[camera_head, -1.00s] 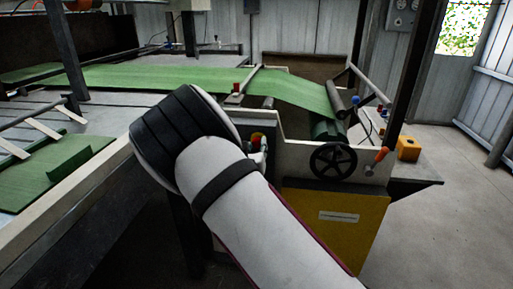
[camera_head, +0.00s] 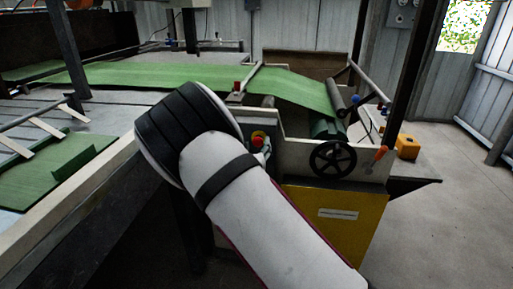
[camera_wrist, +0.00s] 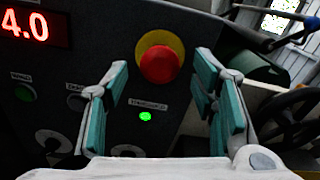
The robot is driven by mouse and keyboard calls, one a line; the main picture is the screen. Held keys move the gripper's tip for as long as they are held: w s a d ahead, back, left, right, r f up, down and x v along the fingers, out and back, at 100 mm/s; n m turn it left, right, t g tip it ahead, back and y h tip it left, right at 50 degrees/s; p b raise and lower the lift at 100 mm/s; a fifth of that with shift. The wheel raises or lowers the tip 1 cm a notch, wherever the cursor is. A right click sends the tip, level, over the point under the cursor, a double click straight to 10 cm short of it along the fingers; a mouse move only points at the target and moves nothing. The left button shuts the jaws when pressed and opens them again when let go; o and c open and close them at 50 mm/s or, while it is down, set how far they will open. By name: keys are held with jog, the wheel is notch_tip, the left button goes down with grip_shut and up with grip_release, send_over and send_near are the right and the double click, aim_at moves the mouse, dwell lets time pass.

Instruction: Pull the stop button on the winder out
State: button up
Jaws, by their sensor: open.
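The stop button (camera_wrist: 159,64) is a red mushroom head on a yellow round backing, on the winder's dark control panel (camera_wrist: 120,85). In the wrist view it sits above and between my gripper's fingers, which do not visibly touch it. My gripper (camera_wrist: 162,95) is open and empty, with teal pads facing each other. In the head view the red and yellow button (camera_head: 258,139) shows just right of my arm, which hides most of the panel. The winder (camera_head: 335,215) has a yellow lower front panel.
The wrist view shows a red lit display (camera_wrist: 35,27), a green button (camera_wrist: 25,92), a lit green lamp (camera_wrist: 145,116) and white dials. A black handwheel (camera_head: 333,158) and an orange-handled lever (camera_head: 380,153) are to the right. Floor (camera_head: 445,220) at right is clear.

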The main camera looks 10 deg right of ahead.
jog(key=v, duration=1.2)
jog(key=s+d+r+m+g+h, duration=0.45)
jog(key=d+m, duration=0.25)
jog(key=d, duration=0.2)
jog(key=s+d+r+m+g+h, duration=0.35)
jog(key=d+r+m, duration=0.3)
jog(key=d, duration=0.25)
jog(key=s+d+r+m+g+y, duration=0.1)
jog(key=s+d+m+g, duration=0.35)
jog(key=s, duration=0.25)
jog(key=s+d+r+m+g, duration=0.1)
jog(key=s+d+m+g, duration=0.3)
jog(key=s, duration=0.3)
jog(key=s+a+m+g+y, duration=0.2)
jog(key=s+m+y, duration=0.45)
jog(key=s, duration=0.65)
jog(key=s+a+m+t+y, duration=0.3)
jog(key=s+a+m+y, duration=0.2)
jog(key=s+a+m, duration=0.35)
notch_tip(320, 180, up, 15)
jog(key=a+n+t+p, duration=0.1)
jog(key=a+t+p, duration=0.1)
jog(key=p, duration=1.1)
jog(key=shift+s+n, duration=0.25)
jog(key=shift+n, duration=0.05)
